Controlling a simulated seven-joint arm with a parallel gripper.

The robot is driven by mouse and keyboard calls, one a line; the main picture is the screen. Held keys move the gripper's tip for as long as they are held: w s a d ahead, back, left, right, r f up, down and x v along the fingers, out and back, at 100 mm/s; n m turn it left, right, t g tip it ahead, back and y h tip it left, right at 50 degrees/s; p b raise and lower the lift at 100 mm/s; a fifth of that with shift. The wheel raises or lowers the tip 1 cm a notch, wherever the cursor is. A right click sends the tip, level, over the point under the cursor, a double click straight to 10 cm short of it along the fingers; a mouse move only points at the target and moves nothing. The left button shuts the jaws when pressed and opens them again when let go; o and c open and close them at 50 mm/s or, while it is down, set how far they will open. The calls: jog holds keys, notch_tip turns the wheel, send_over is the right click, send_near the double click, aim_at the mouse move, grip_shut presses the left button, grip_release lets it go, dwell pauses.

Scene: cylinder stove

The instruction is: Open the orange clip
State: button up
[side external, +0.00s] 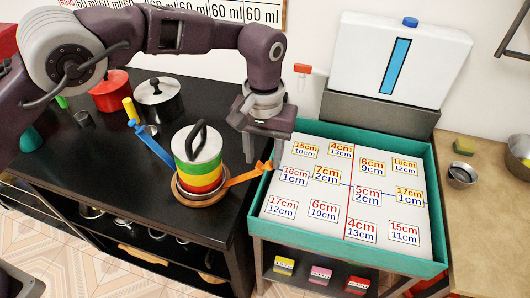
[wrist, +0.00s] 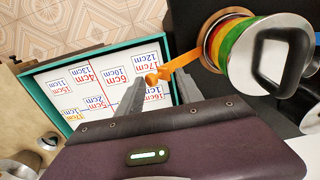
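The orange clip (side external: 242,178) is an arm that sticks out to the right from the base of a striped cylinder stack (side external: 200,165), ending in a small knob. In the wrist view the orange clip (wrist: 182,62) runs from the stack (wrist: 232,42) down-left, with its knob near my fingertips. My gripper (side external: 263,156) points down over the knob end, beside the teal-edged tray. In the wrist view my gripper (wrist: 160,75) has its two grey fingers apart, with the knob appearing between their tips. Whether either finger touches it cannot be told.
A blue clip (side external: 152,143) sticks out on the stack's other side. A yellow cylinder (side external: 131,110), red pot (side external: 110,90) and dark pot (side external: 158,98) stand on the black counter. The teal tray (side external: 441,205) with a number board (side external: 330,190) lies right of the stack.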

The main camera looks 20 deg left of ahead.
jog(key=shift+d+r, duration=0.1)
dwell(0.3)
jog(key=shift+r, duration=0.1)
notch_tip(320, 180, up, 7)
jog(key=shift+f, duration=0.1)
dwell(0.5)
jog(key=s+a+r+t, duration=0.1)
jog(key=s+a+r, duration=0.2)
jog(key=a+r, duration=0.3)
jog(key=s+a+r+t+h, duration=0.1)
jog(key=s+a+r, duration=0.2)
jog(key=a+r, duration=0.35)
jog(key=s+a+r+t, duration=0.1)
jog(key=s+a+r, duration=0.2)
jog(key=a+r, duration=0.3)
jog(key=s+a+f+t, duration=0.1)
jog(key=s+a+f, duration=0.1)
jog(key=s, duration=0.4)
jog(key=s+a+f+t, duration=0.1)
jog(key=s+a+f, duration=0.1)
jog(key=s+a, duration=0.2)
jog(key=s+a+f, duration=0.2)
jog(key=s+a, duration=0.2)
jog(key=s, duration=0.5)
jog(key=shift+s+f+t+y, duration=0.2)
jog(key=shift+f+t+y, duration=0.05)
jog(key=shift+t+y, duration=0.15)
